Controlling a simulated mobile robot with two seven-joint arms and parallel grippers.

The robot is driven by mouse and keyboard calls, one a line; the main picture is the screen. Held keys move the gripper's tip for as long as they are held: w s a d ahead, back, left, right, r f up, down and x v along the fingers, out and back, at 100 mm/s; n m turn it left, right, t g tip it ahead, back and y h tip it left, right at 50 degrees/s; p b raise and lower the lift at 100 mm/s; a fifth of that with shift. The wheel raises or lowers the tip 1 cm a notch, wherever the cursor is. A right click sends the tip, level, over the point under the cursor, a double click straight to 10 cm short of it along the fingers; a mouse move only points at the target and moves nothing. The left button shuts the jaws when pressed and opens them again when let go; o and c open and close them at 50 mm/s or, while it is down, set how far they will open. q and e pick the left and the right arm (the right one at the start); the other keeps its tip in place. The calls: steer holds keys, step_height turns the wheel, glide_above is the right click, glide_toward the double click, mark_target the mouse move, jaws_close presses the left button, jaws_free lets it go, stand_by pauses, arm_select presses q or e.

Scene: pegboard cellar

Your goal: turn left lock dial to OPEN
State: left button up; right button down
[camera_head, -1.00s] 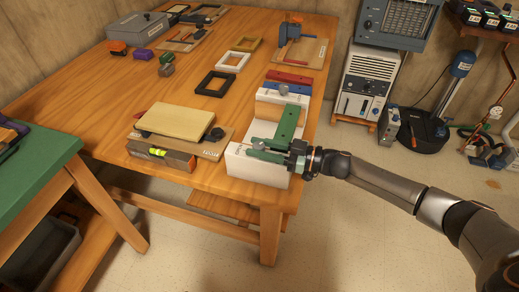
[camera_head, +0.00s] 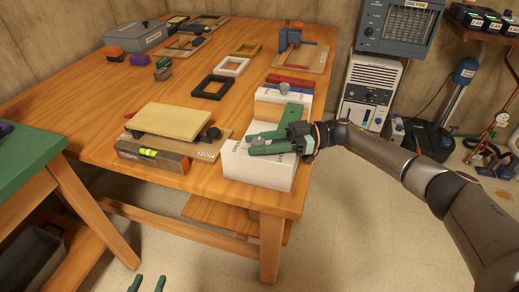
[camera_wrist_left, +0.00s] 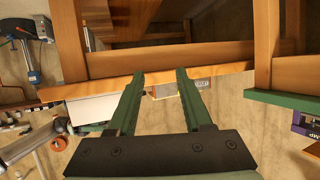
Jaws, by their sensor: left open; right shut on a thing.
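A white block-shaped fixture (camera_head: 255,170) stands at the front right corner of the wooden bench. I cannot read any dial marking or tell the knob's setting. My left gripper (camera_head: 147,285) is open and empty at the bottom edge, in front of the bench. It also shows in the left wrist view (camera_wrist_left: 158,76).
A spirit level (camera_head: 150,154) and a board with a pale yellow slab (camera_head: 168,120) lie left of the fixture. Black (camera_head: 213,87) and white (camera_head: 230,66) frames lie behind. A green-topped table (camera_head: 25,167) stands at the left. Floor in front of the bench is clear.

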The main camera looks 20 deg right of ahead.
steer(key=shift+a+f+n+g+b, duration=0.15)
steer(key=shift+n+g+b, duration=0.15)
steer(key=shift+g+b, duration=0.25)
arm_select(q)
step_height(320, 180, up, 15)
steer(key=w+m+t+h+b, duration=0.2)
steer(key=m+t+h, duration=0.1)
steer(key=t, duration=0.3)
arm_select(e)
steer(key=shift+n+g, duration=0.3)
steer(key=shift+g, duration=0.15)
steer(key=shift+g+b, duration=0.3)
steer(key=shift+b, duration=0.05)
steer(key=shift+n+g+b, duration=0.4)
steer(key=shift+n+b, duration=0.1)
steer(key=shift+b, duration=0.2)
arm_select(q)
steer(key=s+d+r+m+t+h, duration=0.2)
steer(key=s+r+m+h, duration=0.4)
steer(key=r, duration=0.5)
steer(key=t+h, duration=0.1)
steer(key=h, duration=0.1)
steer(key=shift+s+d+r+h+b, duration=0.15)
steer(key=shift+s+r+h+b, duration=0.15)
steer(key=shift+s+r+b, duration=0.1)
arm_select(e)
steer(key=shift+g, duration=0.4)
